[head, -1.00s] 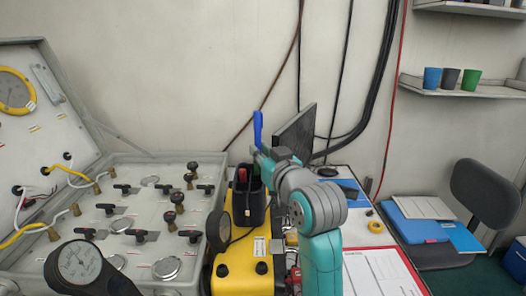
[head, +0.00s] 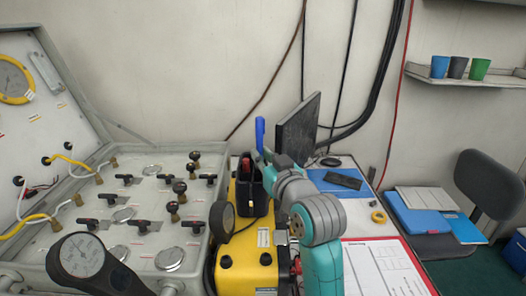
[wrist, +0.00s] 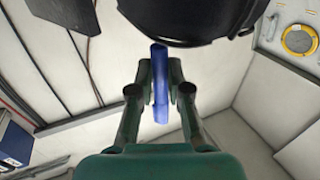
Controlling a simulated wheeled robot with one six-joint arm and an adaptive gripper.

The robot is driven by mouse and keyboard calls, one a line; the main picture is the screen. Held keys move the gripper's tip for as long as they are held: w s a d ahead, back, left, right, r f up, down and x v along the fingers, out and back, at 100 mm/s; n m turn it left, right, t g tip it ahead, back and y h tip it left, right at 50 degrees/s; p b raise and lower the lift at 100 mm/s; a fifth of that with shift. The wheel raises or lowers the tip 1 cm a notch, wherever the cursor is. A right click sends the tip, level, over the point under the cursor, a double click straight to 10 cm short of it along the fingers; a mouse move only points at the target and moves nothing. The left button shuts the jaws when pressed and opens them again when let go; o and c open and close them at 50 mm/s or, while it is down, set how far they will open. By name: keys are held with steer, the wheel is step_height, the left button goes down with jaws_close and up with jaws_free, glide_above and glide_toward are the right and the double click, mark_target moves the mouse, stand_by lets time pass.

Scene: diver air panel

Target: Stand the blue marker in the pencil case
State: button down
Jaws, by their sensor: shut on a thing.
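My gripper (wrist: 160,90) is shut on the blue marker (wrist: 159,75), which shows between the two fingers in the wrist view. In the head view the blue marker (head: 260,134) stands about upright above and beside the black pencil case (head: 252,192). The case is an open black holder on top of the yellow box, with a red item inside. My gripper (head: 266,157) is at the marker's lower part, over the case's right side. In the wrist view a dark rounded shape at the top covers part of the view. The marker's lower end is hidden in the head view.
The yellow box (head: 245,262) stands beside the grey valve panel (head: 140,215) with its knobs and gauges. A dark monitor (head: 297,130) is close behind my gripper. A desk with a clipboard (head: 378,268) and yellow tape roll (head: 379,217) lies to the right.

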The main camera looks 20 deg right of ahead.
steer(key=shift+f, duration=2.1)
stand_by(1.6)
steer(key=shift+f, duration=0.85)
steer(key=shift+s+f, duration=0.1)
steer(key=shift+f, duration=0.85)
steer(key=shift+d, duration=0.1)
stand_by(0.4)
steer(key=c, duration=1)
jaws_free()
steer(key=shift+c, duration=0.2)
steer(key=shift+r, duration=4.7)
